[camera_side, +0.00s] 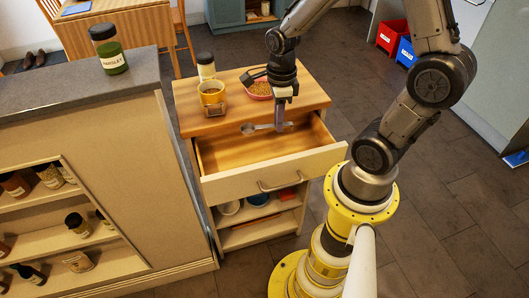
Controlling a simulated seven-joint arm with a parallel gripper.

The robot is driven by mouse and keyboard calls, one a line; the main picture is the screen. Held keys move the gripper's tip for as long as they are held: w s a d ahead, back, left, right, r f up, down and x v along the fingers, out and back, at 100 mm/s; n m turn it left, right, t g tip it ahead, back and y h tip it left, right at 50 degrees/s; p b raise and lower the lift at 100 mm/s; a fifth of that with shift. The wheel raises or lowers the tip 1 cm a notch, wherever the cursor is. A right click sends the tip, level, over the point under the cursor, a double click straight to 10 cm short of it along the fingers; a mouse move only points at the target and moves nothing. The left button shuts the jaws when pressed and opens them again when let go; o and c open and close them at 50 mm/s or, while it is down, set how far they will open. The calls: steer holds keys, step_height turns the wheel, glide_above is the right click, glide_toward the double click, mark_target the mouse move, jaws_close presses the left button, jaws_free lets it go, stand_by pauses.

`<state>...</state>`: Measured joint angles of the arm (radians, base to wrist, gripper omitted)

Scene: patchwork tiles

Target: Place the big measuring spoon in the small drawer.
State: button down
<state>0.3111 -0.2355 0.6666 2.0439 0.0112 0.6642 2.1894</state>
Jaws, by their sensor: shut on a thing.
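My gripper (280,119) points down over the open drawer (225,158) of the small wooden cabinet. It is shut on a grey metal measuring spoon (249,129). The spoon lies roughly level, with its bowl to the left and its handle at the fingers. It appears above the drawer's inside, towards the back; its exact height over the drawer floor is hard to tell. The drawer is pulled out towards the front and looks empty.
A counter (40,96) with a green parsley jar (110,55) is at left. Shelves below the drawer hold dishes.

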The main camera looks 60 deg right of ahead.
steer(key=s+a+f+n, duration=0.1)
steer(key=f+n, duration=0.1)
glide_toward(278, 155)
steer(key=a, duration=0.1)
steer(key=s+a+f, duration=0.1)
steer(key=f, duration=0.1)
steer(key=shift+s+a, duration=0.25)
steer(key=shift+a, duration=0.15)
steer(key=shift+w+f, duration=0.1)
steer(key=shift+f, duration=2.05)
steer(key=c, duration=0.9)
jaws_free()
steer(key=shift+f, duration=0.1)
steer(key=shift+o, duration=0.2)
